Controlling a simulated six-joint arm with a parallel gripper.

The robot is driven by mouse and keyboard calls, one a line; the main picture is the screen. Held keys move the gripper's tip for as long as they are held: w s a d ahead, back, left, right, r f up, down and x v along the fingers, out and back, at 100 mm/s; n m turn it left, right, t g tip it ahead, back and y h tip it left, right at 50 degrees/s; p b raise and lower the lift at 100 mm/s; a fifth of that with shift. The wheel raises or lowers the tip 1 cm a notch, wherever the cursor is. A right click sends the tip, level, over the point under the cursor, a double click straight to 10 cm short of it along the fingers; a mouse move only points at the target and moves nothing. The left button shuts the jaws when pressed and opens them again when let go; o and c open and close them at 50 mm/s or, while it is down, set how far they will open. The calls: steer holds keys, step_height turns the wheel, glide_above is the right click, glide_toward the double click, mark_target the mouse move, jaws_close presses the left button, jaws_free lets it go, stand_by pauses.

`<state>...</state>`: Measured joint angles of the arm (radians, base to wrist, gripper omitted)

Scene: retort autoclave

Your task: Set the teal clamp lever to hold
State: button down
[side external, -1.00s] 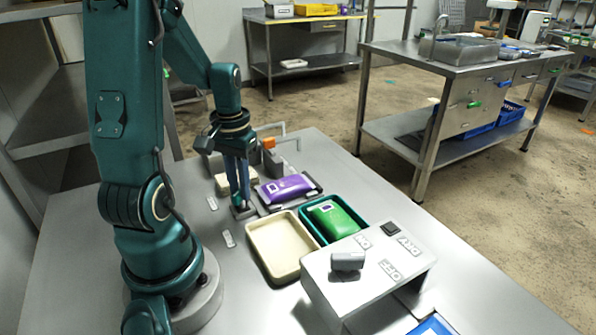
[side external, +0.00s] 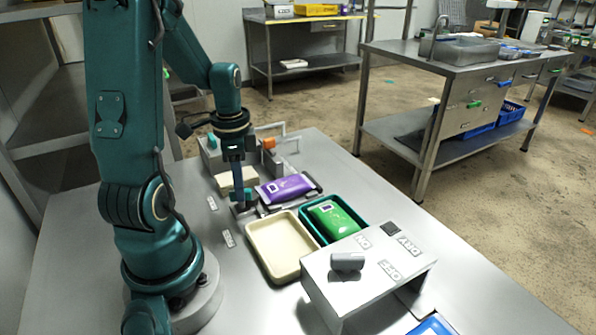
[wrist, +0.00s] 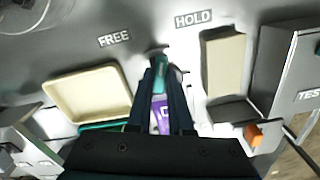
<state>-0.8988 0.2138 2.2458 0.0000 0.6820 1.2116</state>
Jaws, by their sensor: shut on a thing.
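The teal clamp lever (wrist: 160,63) lies between the fingers of my gripper (wrist: 162,88) in the wrist view. My gripper is shut on it, low over the bench. In the side view my gripper (side external: 238,200) is beside the purple pouch, with a bit of the lever (side external: 248,194) showing at the fingertips. In the wrist view the HOLD label (wrist: 193,19) is to the right of the lever and the FREE label (wrist: 114,39) to its left. The lever's end lies between the two labels. The fingers hide much of the lever and its pivot.
A purple pouch (side external: 284,188) lies on a dark holder just right of my gripper. A beige block (side external: 238,181) is behind it. An empty cream tray (side external: 283,262), a green pouch (side external: 333,220) in a green tray and a grey switch box (side external: 335,285) stand nearer.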

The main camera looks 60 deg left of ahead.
steer(key=m, duration=0.5)
steer(key=shift+m, duration=0.3)
stand_by(0.4)
steer(key=c, duration=0.8)
jaws_free()
steer(key=shift+r, duration=2.65)
